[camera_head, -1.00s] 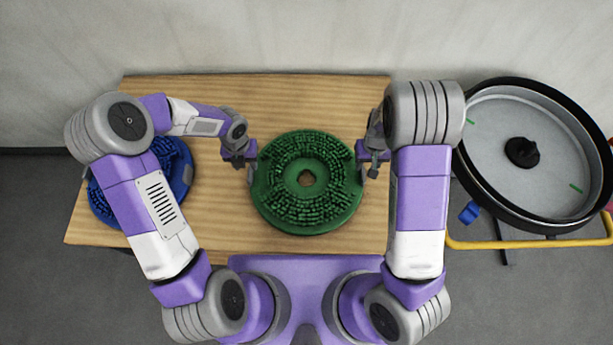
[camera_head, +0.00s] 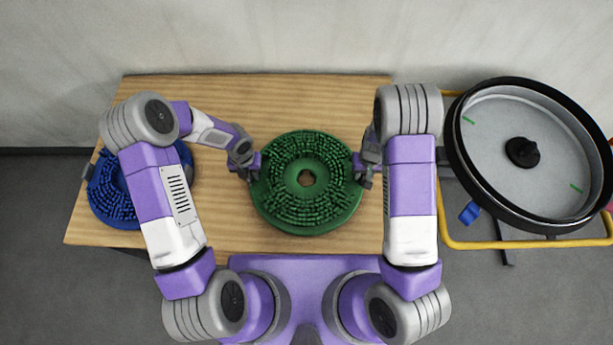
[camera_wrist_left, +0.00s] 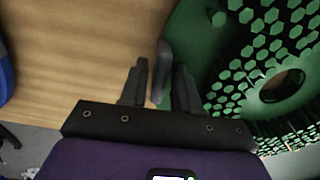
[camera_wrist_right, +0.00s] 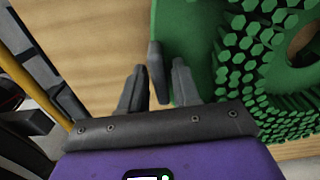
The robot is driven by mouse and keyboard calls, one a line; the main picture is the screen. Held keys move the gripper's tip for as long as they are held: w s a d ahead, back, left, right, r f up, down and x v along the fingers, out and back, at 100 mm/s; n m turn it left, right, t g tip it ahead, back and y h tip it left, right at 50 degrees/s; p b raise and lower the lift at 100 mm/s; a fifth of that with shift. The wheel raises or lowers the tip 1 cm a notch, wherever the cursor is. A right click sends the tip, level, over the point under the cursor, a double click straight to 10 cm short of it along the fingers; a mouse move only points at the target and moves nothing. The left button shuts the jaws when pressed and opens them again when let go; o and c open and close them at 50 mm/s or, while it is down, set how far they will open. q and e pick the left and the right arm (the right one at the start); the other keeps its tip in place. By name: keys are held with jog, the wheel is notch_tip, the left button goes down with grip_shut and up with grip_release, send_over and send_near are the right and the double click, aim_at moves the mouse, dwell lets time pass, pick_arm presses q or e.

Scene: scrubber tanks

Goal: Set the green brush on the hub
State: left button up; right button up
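The green brush (camera_head: 306,222), a round disc with bristles up and a hole in its middle, lies on the wooden table. It has a grey handle tab on each side. My left gripper (camera_head: 253,174) is at its left edge; in the left wrist view its open fingers stand either side of the left tab (camera_wrist_left: 160,70), with gaps. My right gripper (camera_head: 363,179) is at the right edge; in the right wrist view its open fingers stand either side of the right tab (camera_wrist_right: 157,72). The hub (camera_head: 522,152) is a black knob inside the round black-rimmed tank (camera_head: 470,187) at right.
A blue brush (camera_head: 108,190) lies on the table's left, partly hidden by my left arm. The tank has green marks inside and a blue clip (camera_head: 469,213) near a yellow frame (camera_head: 520,243). The table's back strip (camera_head: 260,95) is clear; a wall stands behind.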

pick_arm(q)
grip_shut()
pick_arm(e)
grip_shut()
pick_arm(q)
jog(key=shift+w+r, duration=0.1)
jog(key=shift+r, duration=0.05)
pick_arm(e)
jog(key=shift+w+r, duration=0.1)
jog(key=shift+r, duration=0.05)
